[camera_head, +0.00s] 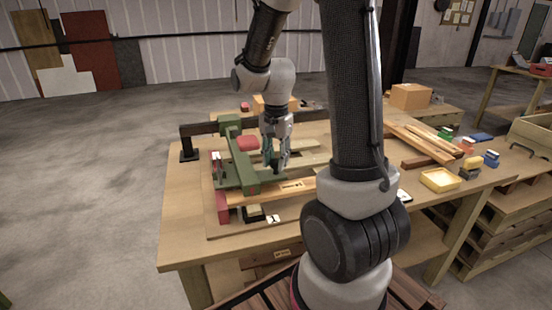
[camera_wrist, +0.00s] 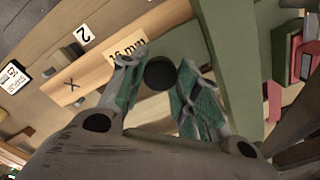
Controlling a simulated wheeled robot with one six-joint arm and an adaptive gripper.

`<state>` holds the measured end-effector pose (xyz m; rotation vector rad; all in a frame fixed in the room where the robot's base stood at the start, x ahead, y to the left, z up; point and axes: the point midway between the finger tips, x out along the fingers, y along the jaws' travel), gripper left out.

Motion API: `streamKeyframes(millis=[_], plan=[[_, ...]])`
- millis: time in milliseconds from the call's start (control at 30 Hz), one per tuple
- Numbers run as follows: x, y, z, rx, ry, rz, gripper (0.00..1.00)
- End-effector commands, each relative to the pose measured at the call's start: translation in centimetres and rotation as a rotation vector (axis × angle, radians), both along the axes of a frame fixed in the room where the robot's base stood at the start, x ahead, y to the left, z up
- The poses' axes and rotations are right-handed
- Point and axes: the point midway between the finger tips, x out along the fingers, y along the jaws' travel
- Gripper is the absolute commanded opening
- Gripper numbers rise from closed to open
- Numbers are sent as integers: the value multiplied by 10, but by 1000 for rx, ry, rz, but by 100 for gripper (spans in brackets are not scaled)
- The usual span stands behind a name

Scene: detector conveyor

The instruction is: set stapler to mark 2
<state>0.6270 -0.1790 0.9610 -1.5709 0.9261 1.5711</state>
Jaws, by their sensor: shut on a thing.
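My gripper (camera_head: 275,168) reaches down over the bench beside a green frame (camera_head: 238,160). In the wrist view its green-padded fingers (camera_wrist: 160,78) stand on either side of a round black knob (camera_wrist: 159,72) and are shut on it. I cannot tell for sure which part is the stapler. A white card marked 2 (camera_wrist: 85,35) lies beyond a light wooden bar (camera_wrist: 75,83) that bears an X and a "16 mm" label. The bar also shows in the head view (camera_head: 290,187), in front of the gripper.
A yellow tray (camera_head: 440,180), wooden strips (camera_head: 425,142) and small coloured boxes lie to the right. A cardboard box (camera_head: 410,95) stands at the back. The bench's front left is bare.

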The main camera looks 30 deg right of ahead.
Motion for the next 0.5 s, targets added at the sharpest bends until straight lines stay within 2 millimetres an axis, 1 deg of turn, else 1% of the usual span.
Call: streamKeyframes(millis=[167, 267, 367, 500], plan=[[-3, -12, 0, -1, 0, -3, 0], [-7, -26, 0, -1, 0, -5, 0], [-13, -46, 0, -1, 0, -7, 0], [-24, -81, 0, -1, 0, -9, 0]])
